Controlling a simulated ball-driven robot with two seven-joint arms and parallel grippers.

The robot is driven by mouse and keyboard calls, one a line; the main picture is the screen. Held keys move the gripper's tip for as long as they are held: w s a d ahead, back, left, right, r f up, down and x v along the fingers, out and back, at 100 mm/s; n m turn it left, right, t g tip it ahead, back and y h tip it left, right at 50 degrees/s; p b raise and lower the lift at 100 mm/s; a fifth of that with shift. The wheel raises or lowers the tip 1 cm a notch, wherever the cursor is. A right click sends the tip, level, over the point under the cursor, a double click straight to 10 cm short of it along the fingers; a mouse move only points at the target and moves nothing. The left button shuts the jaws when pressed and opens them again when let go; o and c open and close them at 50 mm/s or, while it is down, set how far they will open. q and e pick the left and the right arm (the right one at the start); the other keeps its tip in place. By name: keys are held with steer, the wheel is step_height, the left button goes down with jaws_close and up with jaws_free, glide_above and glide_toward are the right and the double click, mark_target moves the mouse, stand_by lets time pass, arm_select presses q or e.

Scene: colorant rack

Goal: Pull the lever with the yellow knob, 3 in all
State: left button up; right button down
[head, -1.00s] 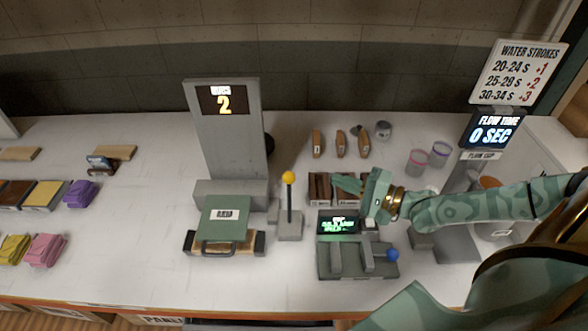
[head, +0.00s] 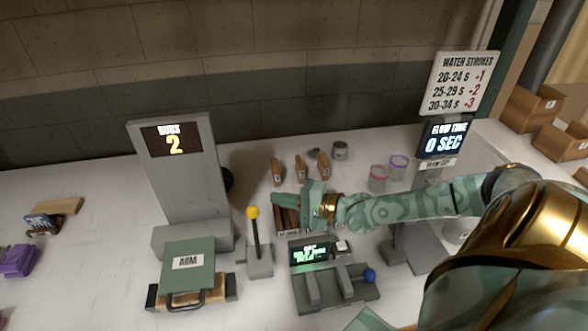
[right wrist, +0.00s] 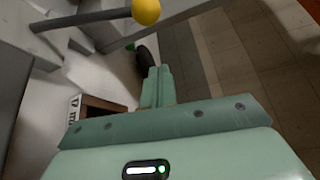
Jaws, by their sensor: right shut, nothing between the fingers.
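The lever's yellow knob (head: 252,212) tops a dark, nearly upright rod on a grey base (head: 259,262). The knob also shows at the top of the right wrist view (right wrist: 146,11), with its rod running left. My right gripper (head: 276,199) is shut and empty, its fingers pointing left, just right of and behind the knob in the head view. The shut fingers also show in the right wrist view (right wrist: 159,72), below the knob and apart from it. The grey post's screen (head: 174,140) reads 2. My left gripper is not in view.
A green press box marked ARM (head: 188,268) stands left of the lever. A grey console with a blue knob (head: 369,275) stands right of it. Several brown blocks (head: 301,166) and two cups (head: 388,172) stand behind. A flow-time screen (head: 443,139) reads 0 SEC.

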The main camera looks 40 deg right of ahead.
mark_target(255, 231)
steer(key=a, duration=0.1)
steer(key=a+p, duration=0.1)
steer(key=a, duration=0.1)
steer(key=w+a+p, duration=0.1)
steer(key=shift+a+r, duration=0.2)
steer(key=shift+a, duration=0.2)
steer(key=shift+s, duration=0.1)
